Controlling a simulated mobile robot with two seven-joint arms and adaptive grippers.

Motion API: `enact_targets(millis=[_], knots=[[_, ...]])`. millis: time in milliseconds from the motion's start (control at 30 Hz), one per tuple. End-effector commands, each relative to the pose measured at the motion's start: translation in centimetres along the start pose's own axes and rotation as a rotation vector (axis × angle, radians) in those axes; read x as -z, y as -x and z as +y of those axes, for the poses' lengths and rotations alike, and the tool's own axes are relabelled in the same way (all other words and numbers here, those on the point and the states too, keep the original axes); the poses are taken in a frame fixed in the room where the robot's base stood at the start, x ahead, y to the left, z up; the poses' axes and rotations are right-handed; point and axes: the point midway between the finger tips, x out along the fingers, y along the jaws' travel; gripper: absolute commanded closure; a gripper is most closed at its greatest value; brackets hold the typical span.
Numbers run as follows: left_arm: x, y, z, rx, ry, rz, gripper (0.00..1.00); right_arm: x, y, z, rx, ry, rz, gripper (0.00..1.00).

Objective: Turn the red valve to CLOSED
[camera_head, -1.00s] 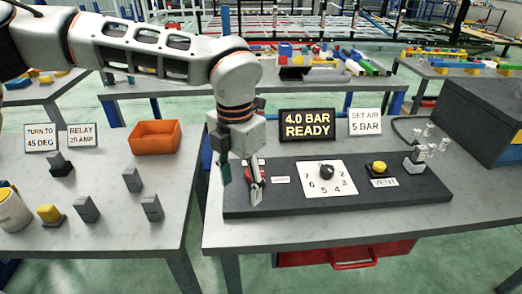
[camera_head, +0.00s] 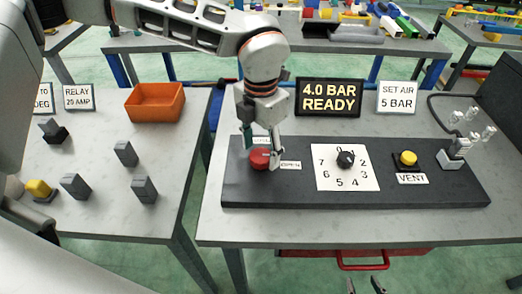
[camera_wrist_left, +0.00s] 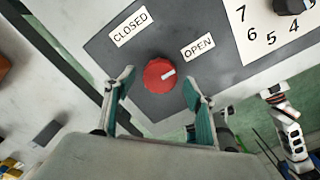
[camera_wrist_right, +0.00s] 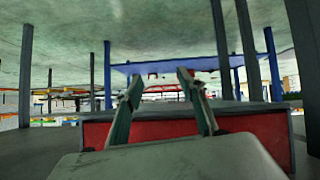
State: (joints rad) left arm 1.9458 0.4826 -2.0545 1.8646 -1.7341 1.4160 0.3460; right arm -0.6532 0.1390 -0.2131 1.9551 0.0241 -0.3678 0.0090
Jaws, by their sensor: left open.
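The red valve (camera_head: 260,159) is a round knob at the left end of the dark panel (camera_head: 450,192). In the left wrist view the valve (camera_wrist_left: 160,75) has a white pointer mark directed toward the OPEN label (camera_wrist_left: 198,47); the CLOSED label (camera_wrist_left: 130,28) is up and left of it. My left gripper (camera_head: 262,154) is open over the valve, one finger on each side; I cannot tell whether they touch it. My right gripper (camera_head: 366,284) is open and empty at the bottom edge of the head view, in front of the table.
A numbered dial (camera_head: 346,159) and a yellow VENT button (camera_head: 408,158) are right of the valve. A sign reading 4.0 BAR READY (camera_head: 330,98) stands behind. A red drawer (camera_head: 320,258) hangs below the table. A gap separates the left table (camera_head: 110,215).

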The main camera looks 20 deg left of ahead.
Motion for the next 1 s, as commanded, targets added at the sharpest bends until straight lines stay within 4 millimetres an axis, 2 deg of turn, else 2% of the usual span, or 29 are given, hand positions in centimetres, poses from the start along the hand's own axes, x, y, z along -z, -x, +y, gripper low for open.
enact_targets(millis=[133, 433, 467, 500, 600, 1000], knots=[[0.0, -1.1, 0.0, 0.000, 0.001, 0.001, 0.45, 0.5, 0.0, 0.1, -0.002, 0.001, 0.008, 0.60], [0.0, -1.4, 0.0, 0.000, 0.000, -0.001, 0.45, 1.0, 0.0, 0.2, -0.003, 0.001, 0.017, 0.60], [0.0, -1.4, 0.0, 0.000, 0.000, -0.001, 0.50, 1.0, 0.0, 0.2, -0.003, 0.001, 0.017, 0.60], [0.0, -1.4, 0.0, 0.000, 0.000, -0.001, 0.61, 1.0, 0.0, 0.2, -0.003, 0.001, 0.016, 0.60], [0.0, -1.4, 0.0, 0.000, 0.000, 0.000, 0.84, 1.0, 0.0, 0.2, -0.003, 0.001, 0.016, 0.60], [0.0, -1.6, 0.0, 0.000, 0.047, 0.000, 0.84, 0.1, -0.3, 0.1, -0.002, 0.001, 0.007, 0.60]])
